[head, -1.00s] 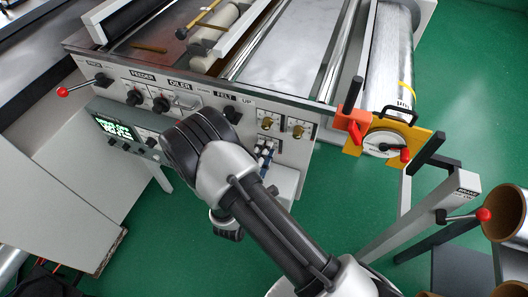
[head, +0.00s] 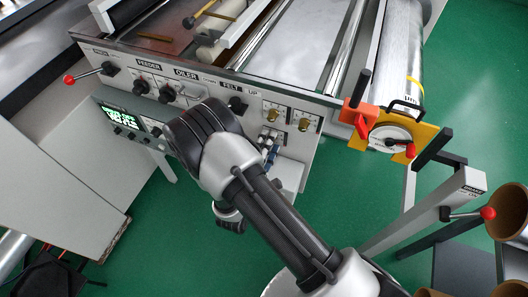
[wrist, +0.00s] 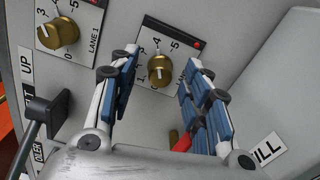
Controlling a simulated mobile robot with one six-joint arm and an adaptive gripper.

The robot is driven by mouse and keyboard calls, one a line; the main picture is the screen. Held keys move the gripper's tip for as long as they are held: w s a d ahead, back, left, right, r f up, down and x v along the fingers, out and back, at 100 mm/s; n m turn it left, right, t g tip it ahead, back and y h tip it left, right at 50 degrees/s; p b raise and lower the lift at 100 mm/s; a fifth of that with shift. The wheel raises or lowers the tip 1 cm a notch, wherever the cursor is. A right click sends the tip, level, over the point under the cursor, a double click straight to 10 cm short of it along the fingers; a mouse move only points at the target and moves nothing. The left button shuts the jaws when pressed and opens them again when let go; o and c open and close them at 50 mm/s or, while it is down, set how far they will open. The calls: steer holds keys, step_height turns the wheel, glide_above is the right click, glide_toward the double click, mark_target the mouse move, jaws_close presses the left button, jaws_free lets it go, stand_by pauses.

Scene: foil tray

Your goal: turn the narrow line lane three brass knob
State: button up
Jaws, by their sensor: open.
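A brass knob (wrist: 161,72) with a white line on its face sits on a numbered dial plate in the wrist view. Its lane label is partly hidden by a finger, so I cannot read its number. My gripper (wrist: 158,60) is open, with one blue-padded finger on each side of this knob; I cannot tell whether they touch it. A second brass knob (wrist: 62,34), marked LANE 1, is at the upper left. In the head view, my gripper (head: 269,150) is at the panel, below two brass knobs, the left (head: 272,115) and the right (head: 303,125).
A black lever (wrist: 40,115) stands out from the panel beside the UP label. In the head view, a red clamp (head: 359,118) and yellow bracket (head: 413,137) are to the right. Green floor is open below.

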steer(key=v, duration=1.1)
steer(key=shift+s, duration=0.35)
steer(key=shift+r, duration=0.15)
steer(key=s+d+r+m+g+h, duration=0.1)
steer(key=d+r+m+g+h, duration=0.9)
steer(key=d+r, duration=0.5)
steer(key=s+d+r+m+g+y, duration=0.3)
steer(key=s+d+m+g+y, duration=0.1)
steer(key=s+d+g+y, duration=0.4)
steer(key=s+a+r+m+t+y, duration=0.2)
steer(key=s+a+r+t+y, duration=0.2)
steer(key=r+y, duration=0.4)
steer(key=shift+s+a+r+t, duration=0.2)
steer(key=shift+s+a+t, duration=0.1)
steer(key=shift+s+t, duration=0.55)
